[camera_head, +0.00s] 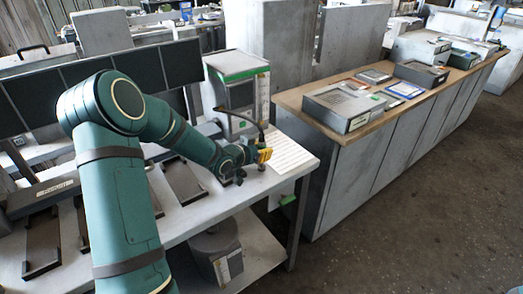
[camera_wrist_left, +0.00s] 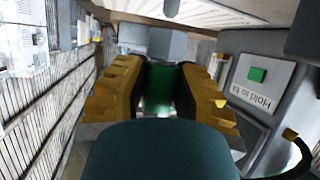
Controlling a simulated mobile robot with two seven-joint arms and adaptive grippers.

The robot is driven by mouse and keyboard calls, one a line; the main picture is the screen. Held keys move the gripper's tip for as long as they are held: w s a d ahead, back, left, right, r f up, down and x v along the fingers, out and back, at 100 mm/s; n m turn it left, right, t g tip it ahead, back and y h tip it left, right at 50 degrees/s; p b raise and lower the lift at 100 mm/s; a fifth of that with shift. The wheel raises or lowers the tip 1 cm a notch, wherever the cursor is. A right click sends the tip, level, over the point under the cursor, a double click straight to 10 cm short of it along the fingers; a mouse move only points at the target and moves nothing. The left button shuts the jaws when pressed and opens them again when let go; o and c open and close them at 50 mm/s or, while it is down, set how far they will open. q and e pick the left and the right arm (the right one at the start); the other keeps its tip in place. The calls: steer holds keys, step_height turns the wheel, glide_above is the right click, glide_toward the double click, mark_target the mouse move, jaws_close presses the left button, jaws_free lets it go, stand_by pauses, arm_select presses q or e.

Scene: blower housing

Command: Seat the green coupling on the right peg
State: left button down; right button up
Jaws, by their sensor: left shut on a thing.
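My left gripper (camera_head: 262,152) is above the right part of the grey workbench (camera_head: 215,203) in the head view. Its yellow fingers show on both sides in the left wrist view (camera_wrist_left: 163,92). They are shut on the green coupling (camera_wrist_left: 160,80), which appears as a green surface between them. The coupling is hardly visible in the head view, hidden by the gripper. The right peg cannot be made out in either view. My right gripper is in neither view.

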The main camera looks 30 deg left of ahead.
arm_select(q)
steer(key=shift+f+b, duration=1.15)
steer(key=shift+f, duration=0.25)
steer(key=c, duration=0.8)
jaws_free()
steer(key=shift+o, duration=0.2)
steer(key=v, duration=1.2)
